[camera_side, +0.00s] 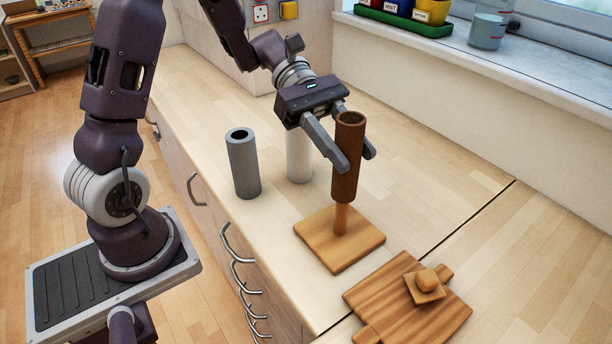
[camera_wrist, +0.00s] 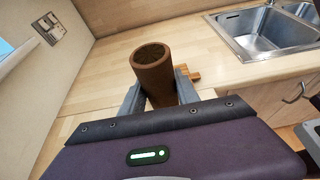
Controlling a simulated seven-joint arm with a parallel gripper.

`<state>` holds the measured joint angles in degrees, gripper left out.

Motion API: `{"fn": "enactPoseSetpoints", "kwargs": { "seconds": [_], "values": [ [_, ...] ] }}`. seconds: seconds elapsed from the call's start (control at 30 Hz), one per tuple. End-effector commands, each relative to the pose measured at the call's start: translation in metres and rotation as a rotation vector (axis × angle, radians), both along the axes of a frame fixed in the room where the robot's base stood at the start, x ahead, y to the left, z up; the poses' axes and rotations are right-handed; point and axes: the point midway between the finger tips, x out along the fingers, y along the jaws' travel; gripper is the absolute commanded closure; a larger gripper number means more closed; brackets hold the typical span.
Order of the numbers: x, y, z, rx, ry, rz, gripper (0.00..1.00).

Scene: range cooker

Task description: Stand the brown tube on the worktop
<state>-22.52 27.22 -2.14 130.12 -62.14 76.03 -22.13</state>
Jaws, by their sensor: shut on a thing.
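The brown tube (camera_side: 347,165) is upright and hollow, with its open top facing up. My gripper (camera_side: 355,158) is shut on it, one finger on each side. In the wrist view the brown tube (camera_wrist: 153,72) stands between the fingers of my gripper (camera_wrist: 160,92). Below the tube, a light wooden peg (camera_side: 341,219) rises from a square wooden base (camera_side: 318,243). The tube's lower end is above the base and in line with the peg. The peg's top is hidden, seemingly inside the tube. The worktop (camera_side: 420,165) is pale wood.
A grey tube (camera_side: 243,165) and a white tube (camera_side: 299,158) stand on the worktop to the left. A striped board (camera_side: 385,300) with a small knobbed wooden piece (camera_side: 427,284) lies in front. The worktop right of my gripper is clear. A sink (camera_wrist: 265,40) shows in the wrist view.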

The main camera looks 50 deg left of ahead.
Motion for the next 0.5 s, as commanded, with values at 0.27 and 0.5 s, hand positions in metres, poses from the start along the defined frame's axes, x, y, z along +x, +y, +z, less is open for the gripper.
{"fn": "enactPoseSetpoints", "kwargs": {
  "seconds": [0.27, 0.5],
  "values": [
    [0.002, 0.003, 0.044, 0.002, -0.001, 0.011, 1.0],
    [0.03, 0.044, 0.042, 0.002, 0.001, 0.166, 1.0]
  ]
}}
